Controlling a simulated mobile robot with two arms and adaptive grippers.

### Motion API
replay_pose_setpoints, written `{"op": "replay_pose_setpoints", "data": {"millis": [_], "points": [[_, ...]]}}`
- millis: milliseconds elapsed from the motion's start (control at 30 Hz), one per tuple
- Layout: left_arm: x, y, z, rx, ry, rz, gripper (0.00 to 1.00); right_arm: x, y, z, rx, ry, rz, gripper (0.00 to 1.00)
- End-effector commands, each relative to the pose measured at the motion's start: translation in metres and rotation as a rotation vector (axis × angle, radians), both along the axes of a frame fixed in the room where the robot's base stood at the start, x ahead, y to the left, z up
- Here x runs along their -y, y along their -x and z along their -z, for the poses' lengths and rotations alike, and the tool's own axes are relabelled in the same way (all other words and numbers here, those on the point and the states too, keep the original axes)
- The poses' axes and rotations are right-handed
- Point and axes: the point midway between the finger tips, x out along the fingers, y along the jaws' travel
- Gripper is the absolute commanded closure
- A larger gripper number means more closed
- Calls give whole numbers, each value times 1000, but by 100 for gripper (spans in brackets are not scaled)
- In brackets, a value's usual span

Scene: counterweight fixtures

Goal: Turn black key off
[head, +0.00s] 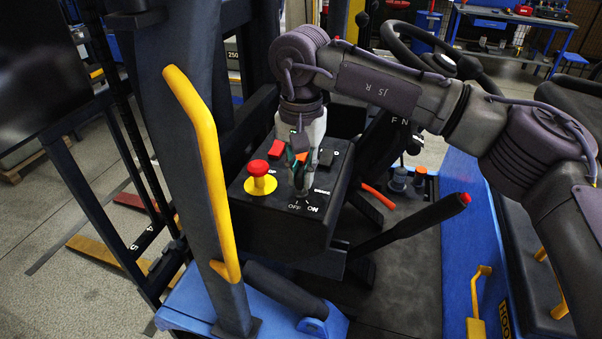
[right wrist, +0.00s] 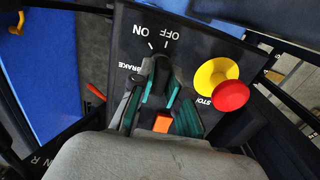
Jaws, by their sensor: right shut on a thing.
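The black key (right wrist: 162,68) sits on the dark control panel, just below the white OFF and ON marks in the right wrist view. My right gripper (right wrist: 160,88) is shut on the key, with its teal-padded fingers on either side of it. In the head view my right gripper (head: 301,185) reaches down onto the panel (head: 270,225) from above, behind the OFF and ON marks. The fingers hide most of the key there, and I cannot tell exactly which mark it points to. My left gripper is not in view.
A red mushroom button on a yellow base (head: 260,180) stands close beside the gripper. A red-orange rocker (right wrist: 162,122) lies between the fingers' bases. A yellow grab handle (head: 205,160) rises at the left. A black lever with a red tip (head: 430,215) sticks out at the right.

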Motion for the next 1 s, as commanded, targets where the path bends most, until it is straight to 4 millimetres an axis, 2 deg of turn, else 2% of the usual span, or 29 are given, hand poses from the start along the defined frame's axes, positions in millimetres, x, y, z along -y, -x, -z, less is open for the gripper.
{"op": "replay_pose_setpoints", "data": {"millis": [467,500,633,1000], "points": [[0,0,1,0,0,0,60,0,0,0,2,1,-19,100],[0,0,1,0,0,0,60,0,0,0,2,0,-19,83],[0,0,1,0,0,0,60,0,0,0,1,-1,-18,61],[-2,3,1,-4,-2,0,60,0,0,-4,1,-1,-17,59]]}}
